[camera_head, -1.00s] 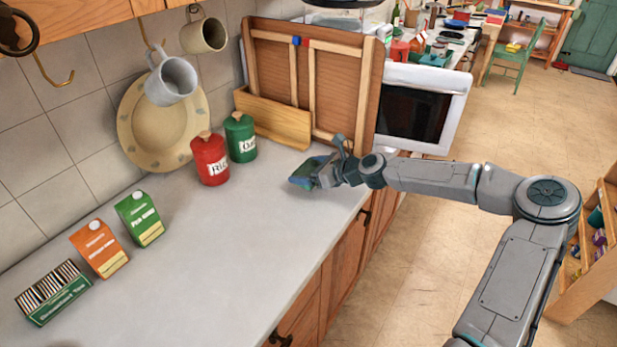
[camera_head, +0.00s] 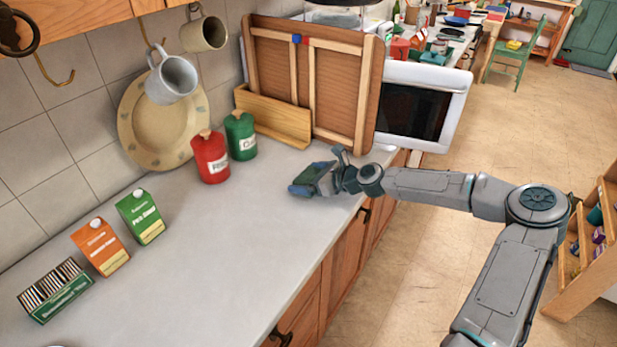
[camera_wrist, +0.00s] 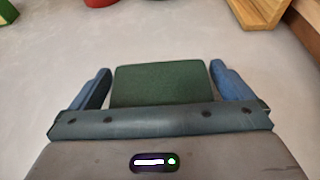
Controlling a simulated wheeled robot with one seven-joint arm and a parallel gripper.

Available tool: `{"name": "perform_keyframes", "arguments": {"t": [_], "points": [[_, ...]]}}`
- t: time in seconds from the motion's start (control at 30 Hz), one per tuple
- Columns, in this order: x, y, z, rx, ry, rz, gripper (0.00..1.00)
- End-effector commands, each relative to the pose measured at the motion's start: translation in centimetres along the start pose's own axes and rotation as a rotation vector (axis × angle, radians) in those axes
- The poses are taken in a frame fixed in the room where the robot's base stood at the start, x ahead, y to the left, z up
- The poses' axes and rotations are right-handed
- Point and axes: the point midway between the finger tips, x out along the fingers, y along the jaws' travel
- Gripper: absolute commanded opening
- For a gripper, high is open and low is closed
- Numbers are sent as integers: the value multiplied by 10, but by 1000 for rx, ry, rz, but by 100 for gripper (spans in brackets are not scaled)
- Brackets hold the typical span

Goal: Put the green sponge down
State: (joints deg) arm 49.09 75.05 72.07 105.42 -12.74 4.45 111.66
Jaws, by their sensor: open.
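The green sponge (camera_wrist: 160,82) lies between the two blue fingers of my gripper (camera_wrist: 160,88) in the wrist view. A gap shows on each side between the sponge and the fingers, so the gripper is open around it. In the head view my gripper (camera_head: 312,180) is low at the right part of the grey counter (camera_head: 215,245), in front of the wooden panel. The sponge is hard to tell apart from the gripper there. It appears to rest on the counter.
A red canister (camera_head: 211,158) and a green canister (camera_head: 240,137) stand behind and left of my gripper. A wooden panel (camera_head: 312,85) and a low wooden box (camera_head: 273,120) stand behind it. Cartons (camera_head: 100,246) are at the left. The counter's middle is clear.

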Motion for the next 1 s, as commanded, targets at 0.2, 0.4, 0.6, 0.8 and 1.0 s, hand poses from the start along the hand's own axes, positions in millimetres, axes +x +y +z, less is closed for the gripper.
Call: {"name": "perform_keyframes", "arguments": {"t": [0.2, 0.4, 0.6, 0.8, 1.0], "points": [[-22, -1, 0, 0, 0, -3, 100], [-62, -1, 0, 0, 0, -4, 100], [-97, -1, 1, -1, 0, -4, 100], [-117, 0, 1, 0, 0, -1, 100], [-121, 0, 2, 0, 0, 1, 100]]}}
